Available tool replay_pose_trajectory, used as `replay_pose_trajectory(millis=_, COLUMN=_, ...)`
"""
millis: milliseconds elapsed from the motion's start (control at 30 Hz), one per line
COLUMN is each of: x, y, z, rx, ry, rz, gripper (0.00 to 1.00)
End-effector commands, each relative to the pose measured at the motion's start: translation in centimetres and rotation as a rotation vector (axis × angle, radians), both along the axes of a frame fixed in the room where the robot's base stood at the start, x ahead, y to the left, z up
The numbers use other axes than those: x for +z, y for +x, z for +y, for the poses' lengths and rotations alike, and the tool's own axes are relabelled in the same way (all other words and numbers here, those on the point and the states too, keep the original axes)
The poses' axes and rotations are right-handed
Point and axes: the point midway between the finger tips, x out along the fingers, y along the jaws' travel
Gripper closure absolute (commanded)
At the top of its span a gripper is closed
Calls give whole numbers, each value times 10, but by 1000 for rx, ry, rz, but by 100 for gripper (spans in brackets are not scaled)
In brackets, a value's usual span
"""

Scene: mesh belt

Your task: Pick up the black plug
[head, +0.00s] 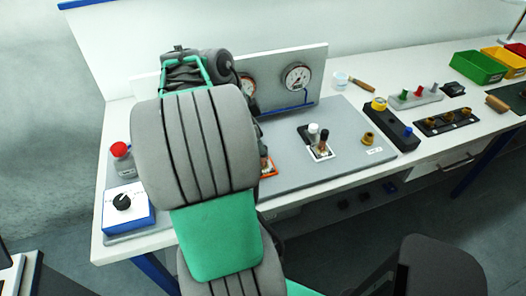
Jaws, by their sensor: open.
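A black plug (324,136) stands upright on a brownish base in a small white-framed plate (320,154) on the grey panel. A white plug (313,130) stands close beside it on the left. My grey and green arm fills the left middle of the head view, left of the plate and apart from it. My gripper's fingers do not show; the arm seems to hide them. An orange-framed plate (268,168) is partly hidden behind the arm.
An upright panel with a gauge (296,77) stands behind. A brass fitting (368,138) and a black block (391,126) are to the right. A red-topped grey unit (119,156) and a blue-white knob box (126,208) are left. A dark chair (440,268) stands in front.

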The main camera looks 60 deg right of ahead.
Motion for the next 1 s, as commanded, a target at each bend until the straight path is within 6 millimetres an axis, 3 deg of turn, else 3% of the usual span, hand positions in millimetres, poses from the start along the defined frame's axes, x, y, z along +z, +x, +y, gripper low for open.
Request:
replay_pose_trajectory(millis=200, x=-35, y=-11, z=-4, rx=0, ry=2, rz=1, gripper=51)
replay_pose_trajectory(millis=467, x=-42, y=-12, z=-6, rx=4, ry=0, rz=-1, gripper=51)
replay_pose_trajectory(millis=1000, x=-42, y=-12, z=-6, rx=6, ry=1, rz=-1, gripper=94)
